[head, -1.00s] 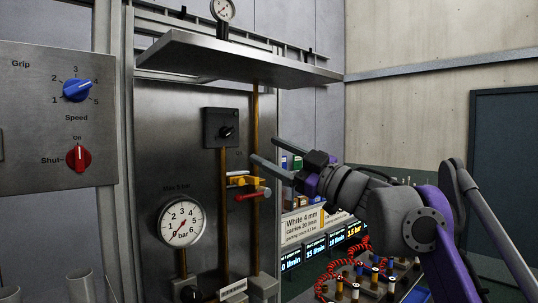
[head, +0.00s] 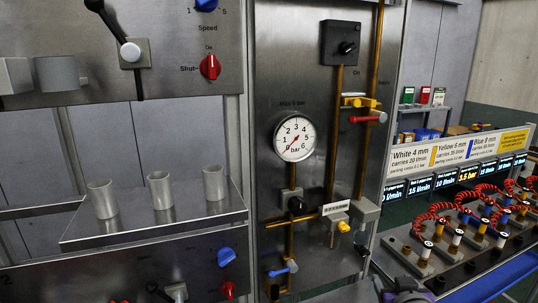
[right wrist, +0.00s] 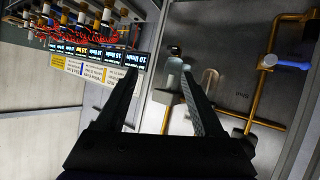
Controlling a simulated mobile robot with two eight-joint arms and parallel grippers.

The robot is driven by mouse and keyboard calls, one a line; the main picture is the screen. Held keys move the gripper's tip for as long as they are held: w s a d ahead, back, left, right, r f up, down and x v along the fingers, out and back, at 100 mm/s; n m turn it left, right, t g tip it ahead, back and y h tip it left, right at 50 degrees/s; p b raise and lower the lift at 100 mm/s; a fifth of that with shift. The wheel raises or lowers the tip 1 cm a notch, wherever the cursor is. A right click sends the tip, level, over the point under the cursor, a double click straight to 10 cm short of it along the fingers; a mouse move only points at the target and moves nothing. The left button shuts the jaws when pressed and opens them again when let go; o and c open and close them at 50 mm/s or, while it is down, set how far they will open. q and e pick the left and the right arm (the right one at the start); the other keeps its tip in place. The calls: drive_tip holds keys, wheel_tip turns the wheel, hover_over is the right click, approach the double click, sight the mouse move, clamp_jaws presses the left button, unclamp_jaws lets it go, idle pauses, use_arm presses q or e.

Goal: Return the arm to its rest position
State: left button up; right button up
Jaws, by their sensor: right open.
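My right arm shows only at the bottom edge of the head view, where a dark part of its gripper end (head: 400,288) is cut off by the frame. In the right wrist view my right gripper (right wrist: 158,82) is open, with its two long dark fingers apart and nothing held between them. A grey fitting (right wrist: 176,75) on the metal panel appears beyond the fingers; I cannot tell the distance. My left gripper is in neither view.
The steel panel carries a pressure gauge (head: 295,138), a red-handled valve (head: 368,118) and a blue-handled valve (head: 284,269). A shelf (head: 150,232) with three grey cups stands left. At right are a labelled sign (head: 455,150) and red coiled hoses (head: 430,222).

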drive_tip(key=s+a+f+g+y, duration=0.1)
drive_tip(key=s+a+f+g, duration=0.1)
drive_tip(key=s+f, duration=0.3)
drive_tip(key=s+a+f+g+y, duration=0.1)
drive_tip(key=s+a+f+g, duration=0.1)
drive_tip(key=s+f, duration=0.4)
drive_tip(key=s+a+f+n+g+y, duration=0.1)
drive_tip(key=s+a+f, duration=0.3)
drive_tip(key=f, duration=0.7)
drive_tip(key=shift+s+a+g, duration=0.3)
drive_tip(key=shift+s+g, duration=0.5)
drive_tip(key=shift+s, duration=0.2)
drive_tip(key=shift+r, duration=0.1)
